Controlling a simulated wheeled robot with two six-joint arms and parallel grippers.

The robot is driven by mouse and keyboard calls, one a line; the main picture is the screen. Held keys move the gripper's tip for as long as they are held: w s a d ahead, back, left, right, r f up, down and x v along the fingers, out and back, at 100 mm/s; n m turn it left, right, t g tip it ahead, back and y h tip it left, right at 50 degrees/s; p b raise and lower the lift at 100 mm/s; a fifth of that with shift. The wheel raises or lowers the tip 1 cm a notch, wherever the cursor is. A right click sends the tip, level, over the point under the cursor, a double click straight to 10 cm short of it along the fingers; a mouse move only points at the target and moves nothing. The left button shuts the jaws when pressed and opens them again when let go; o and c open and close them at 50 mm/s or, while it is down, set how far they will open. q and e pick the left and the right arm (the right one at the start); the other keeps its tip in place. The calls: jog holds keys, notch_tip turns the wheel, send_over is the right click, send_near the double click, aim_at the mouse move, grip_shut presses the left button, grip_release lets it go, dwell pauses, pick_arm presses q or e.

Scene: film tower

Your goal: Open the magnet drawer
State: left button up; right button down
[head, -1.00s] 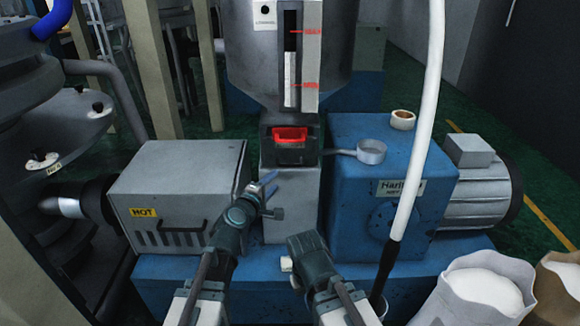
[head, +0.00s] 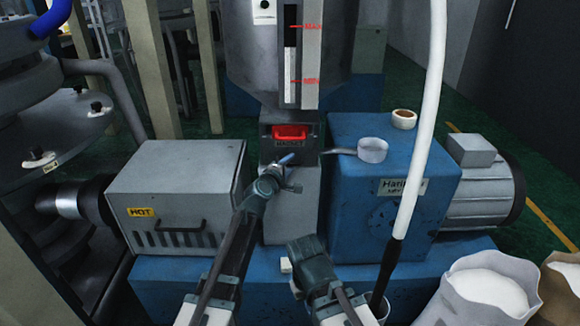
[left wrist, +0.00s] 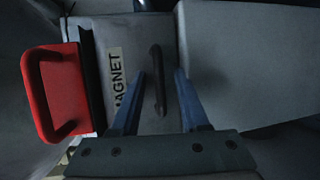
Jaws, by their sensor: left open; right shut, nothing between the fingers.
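The magnet drawer (head: 307,157) is a dark grey front below the hopper, with a MAGNET label. A red handle (head: 291,132) sits above the label; it also shows at the left in the left wrist view (left wrist: 45,92). My left gripper (head: 285,166) is open just in front of the drawer's lower part and hides some of it. In the left wrist view, a black bar handle (left wrist: 157,80) appears between the two blue fingers; I cannot tell whether they touch it. My right gripper (head: 303,246) is shut and empty, lower down in front of the grey column.
A grey box marked HOT (head: 185,165) stands left of the drawer. A blue gearbox (head: 370,225) with a small round pan (head: 372,150) stands to the right. A white pole (head: 425,130) slants across on the right, near open sacks (head: 490,290).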

pick_arm(q)
jog(key=shift+w+d, duration=0.15)
jog(key=shift+w, duration=0.1)
jog(key=shift+c, duration=0.3)
grip_shut()
dwell(1.0)
